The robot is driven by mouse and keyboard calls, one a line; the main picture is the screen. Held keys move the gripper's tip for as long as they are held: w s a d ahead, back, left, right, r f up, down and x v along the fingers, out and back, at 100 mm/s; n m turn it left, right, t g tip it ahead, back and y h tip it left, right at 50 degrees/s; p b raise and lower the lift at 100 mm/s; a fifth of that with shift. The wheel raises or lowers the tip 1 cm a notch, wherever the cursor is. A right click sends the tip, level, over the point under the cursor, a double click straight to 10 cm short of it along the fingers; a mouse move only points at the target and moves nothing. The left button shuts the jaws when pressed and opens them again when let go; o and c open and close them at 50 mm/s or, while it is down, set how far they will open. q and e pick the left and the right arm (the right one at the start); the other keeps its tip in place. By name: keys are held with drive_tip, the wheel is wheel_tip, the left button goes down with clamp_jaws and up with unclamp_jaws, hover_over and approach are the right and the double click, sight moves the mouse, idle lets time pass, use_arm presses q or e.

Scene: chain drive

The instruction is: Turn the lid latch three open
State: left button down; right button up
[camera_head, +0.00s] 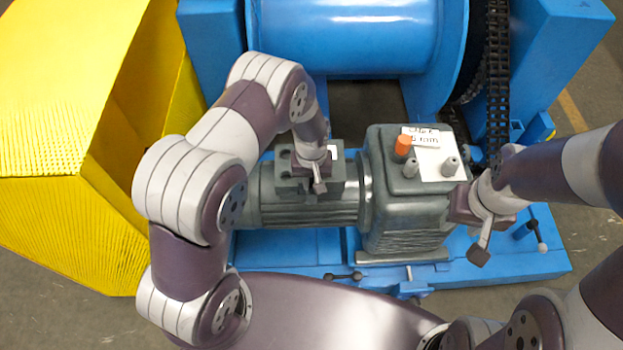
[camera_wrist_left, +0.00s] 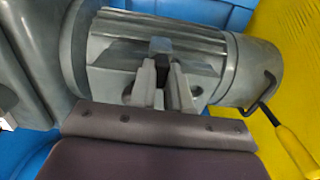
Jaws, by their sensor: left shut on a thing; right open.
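The grey motor (camera_head: 300,208) carries a grey terminal box (camera_head: 290,180) on top. My left gripper (camera_head: 319,178) is over this box. In the left wrist view its two pale fingers (camera_wrist_left: 162,85) are shut on a small dark latch (camera_wrist_left: 162,74) at the box's lid. The arm and fingers hide most of the latch, and its turn angle cannot be read. My right gripper (camera_head: 480,238) is open and empty in front of the right side of the gearbox (camera_head: 400,205).
The gearbox top has an orange cap (camera_head: 402,147), grey plugs and a white label (camera_head: 440,165). A blue drum (camera_head: 345,35) and black chain (camera_head: 497,70) stand behind. A yellow guard (camera_head: 70,130) is left. The wrist view shows a yellow-handled crank (camera_wrist_left: 295,150) at the motor's end.

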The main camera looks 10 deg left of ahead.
use_arm(q)
drive_tip(key=m+p, duration=0.1)
drive_tip(key=m, duration=0.2)
drive_tip(key=shift+a+m, duration=0.1)
drive_tip(key=shift+m, duration=0.3)
drive_tip(key=m+p, duration=0.1)
drive_tip(key=m, duration=0.3)
drive_tip(key=shift+a+m, duration=0.1)
drive_tip(key=shift+m, duration=0.2)
drive_tip(key=m+p, duration=0.1)
drive_tip(key=m, duration=0.3)
drive_tip(key=shift+w, duration=0.1)
drive_tip(key=m, duration=0.5)
drive_tip(key=shift+w+a+p, duration=0.1)
drive_tip(key=shift+p, duration=0.2)
drive_tip(key=shift+m, duration=0.3)
drive_tip(key=c, duration=1.1)
unclamp_jaws()
drive_tip(key=shift+r, duration=0.1)
